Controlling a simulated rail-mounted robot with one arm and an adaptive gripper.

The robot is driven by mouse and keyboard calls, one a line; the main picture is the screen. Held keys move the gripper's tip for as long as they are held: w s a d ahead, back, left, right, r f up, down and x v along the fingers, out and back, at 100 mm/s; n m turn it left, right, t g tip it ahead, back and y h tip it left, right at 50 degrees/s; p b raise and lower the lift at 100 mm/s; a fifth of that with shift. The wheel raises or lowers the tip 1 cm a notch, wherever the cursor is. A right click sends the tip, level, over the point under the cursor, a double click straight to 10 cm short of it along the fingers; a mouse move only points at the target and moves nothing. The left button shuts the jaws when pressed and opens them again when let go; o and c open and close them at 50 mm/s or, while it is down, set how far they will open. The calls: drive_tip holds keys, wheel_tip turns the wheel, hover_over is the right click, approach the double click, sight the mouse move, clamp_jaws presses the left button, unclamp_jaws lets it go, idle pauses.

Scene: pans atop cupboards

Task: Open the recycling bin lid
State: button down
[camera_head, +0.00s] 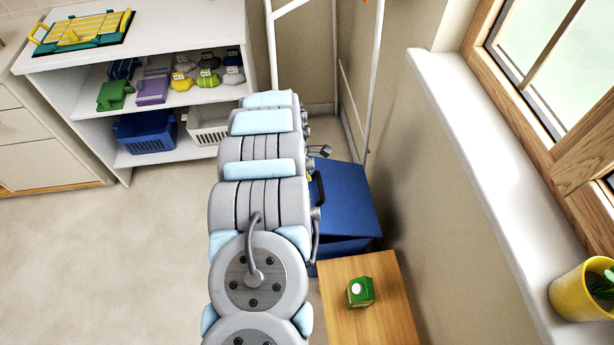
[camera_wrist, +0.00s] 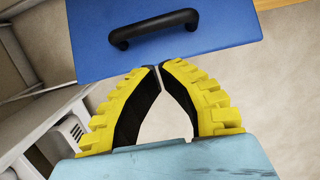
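The blue recycling bin (camera_head: 347,205) stands on the floor against the wall, partly hidden behind my arm. Its flat blue lid fills the top of the wrist view (camera_wrist: 215,35), with a black bar handle (camera_wrist: 153,27) on it. The handle also shows in the head view beside my arm (camera_head: 318,188). A dark strip shows under the lid's near edge; I cannot tell whether the lid is raised. My gripper (camera_wrist: 159,68) has yellow fingers with black pads. Its tips meet with nothing between them, close to the lid's edge and short of the handle. In the head view my arm mostly hides it.
A small wooden table (camera_head: 365,300) with a green carton (camera_head: 361,292) stands close in front of the bin. A white rack frame (camera_head: 374,70) rises behind the bin. A white shelf unit (camera_head: 150,45) is at the left. The windowsill (camera_head: 480,150) runs along the right. The left floor is clear.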

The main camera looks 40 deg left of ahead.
sight(313, 192)
drive_tip(key=shift+x, duration=4.4)
